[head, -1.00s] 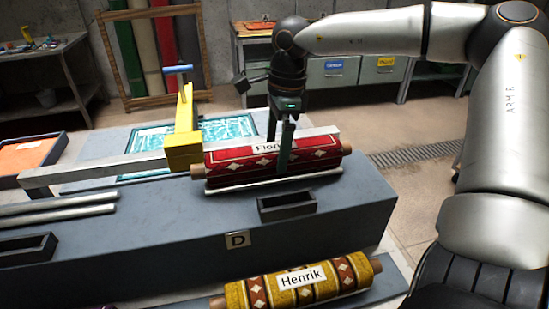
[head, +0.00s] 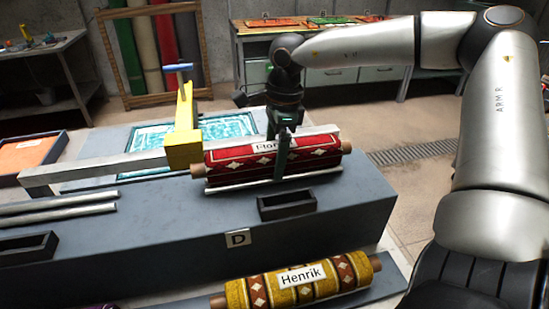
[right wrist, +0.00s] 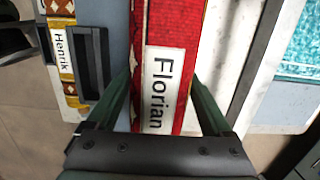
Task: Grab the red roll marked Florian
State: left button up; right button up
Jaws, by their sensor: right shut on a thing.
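The red roll (head: 318,156), with white diamond patterns and a label partly hidden in the head view, lies on the grey-blue block (head: 150,215) along a pale rail. In the right wrist view the red roll (right wrist: 191,30) shows its label, which reads "Florian". My right gripper (head: 281,160) reaches down from above and is shut on the red roll near its middle, one green finger on each side. The roll still rests at the block. My left gripper is not in view.
A yellow roll marked Henrik (head: 325,280) lies in front of the block. A small dark open box (head: 287,205) sits just in front of the red roll. A yellow clamp (head: 183,150) on a metal bar stands close to its left end. Metal rods (head: 60,216) lie at left.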

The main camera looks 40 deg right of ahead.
jog(key=shift+r, duration=0.1)
grip_shut()
